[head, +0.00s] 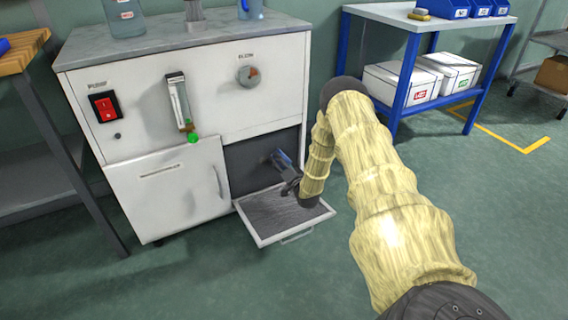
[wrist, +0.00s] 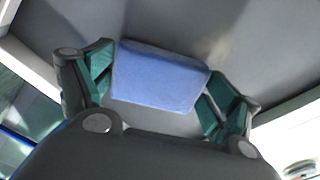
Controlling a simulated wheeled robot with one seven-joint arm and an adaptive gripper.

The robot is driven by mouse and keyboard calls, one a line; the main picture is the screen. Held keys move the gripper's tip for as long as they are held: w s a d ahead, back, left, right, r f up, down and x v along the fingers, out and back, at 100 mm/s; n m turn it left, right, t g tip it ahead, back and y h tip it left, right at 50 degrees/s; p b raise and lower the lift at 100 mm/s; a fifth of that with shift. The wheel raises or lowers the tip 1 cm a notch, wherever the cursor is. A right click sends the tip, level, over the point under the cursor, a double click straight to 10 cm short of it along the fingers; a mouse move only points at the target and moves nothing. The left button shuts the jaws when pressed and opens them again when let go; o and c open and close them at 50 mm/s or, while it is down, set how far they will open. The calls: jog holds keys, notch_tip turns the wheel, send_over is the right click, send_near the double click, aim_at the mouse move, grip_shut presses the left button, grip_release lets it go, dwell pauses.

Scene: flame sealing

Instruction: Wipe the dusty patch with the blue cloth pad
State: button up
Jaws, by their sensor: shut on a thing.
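My gripper (head: 287,172) is in the dark open bay of the white cabinet, above the lowered flap. It is shut on the blue cloth pad (head: 281,157). In the wrist view the pad (wrist: 160,78) sits between the two green-lined fingers, with a plain grey surface beyond it. I cannot tell whether the pad touches that surface. A faint lighter smear (wrist: 222,50) shows on the grey right of the pad; I cannot tell whether it is the dusty patch. No clear dusty patch shows in the head view.
The cabinet (head: 140,75) has a red switch (head: 105,105), a flow tube (head: 180,102) and a knob (head: 248,75). Its lower flap (head: 287,215) lies open below my gripper, beside a white door (head: 170,190). A blue-framed bench (head: 403,75) stands right. The floor in front is clear.

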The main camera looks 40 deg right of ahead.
aim_at(244, 169)
jog(key=shift+w+a+r, duration=0.1)
jog(key=shift+w+a, duration=0.35)
jog(key=shift+a, duration=1.1)
jog(key=shift+w+a+f, duration=0.1)
jog(key=shift+w+a, duration=0.3)
jog(key=shift+a, duration=1.15)
jog(key=shift+w+a+r, duration=0.1)
jog(key=shift+w+a, duration=0.35)
jog(key=shift+a, duration=1.1)
jog(key=shift+w+a+p, duration=0.2)
jog(key=shift+a+p, duration=0.05)
jog(key=shift+a, duration=1.15)
jog(key=shift+w+a+p, duration=0.2)
jog(key=shift+a, duration=1.15)
jog(key=shift+s, duration=0.1)
jog(key=shift+p+v, duration=1.3)
jog(key=shift+v, duration=1.65)
jog(key=shift+s, duration=0.1)
jog(key=shift+p+v, duration=0.6)
jog(key=shift+v, duration=0.8)
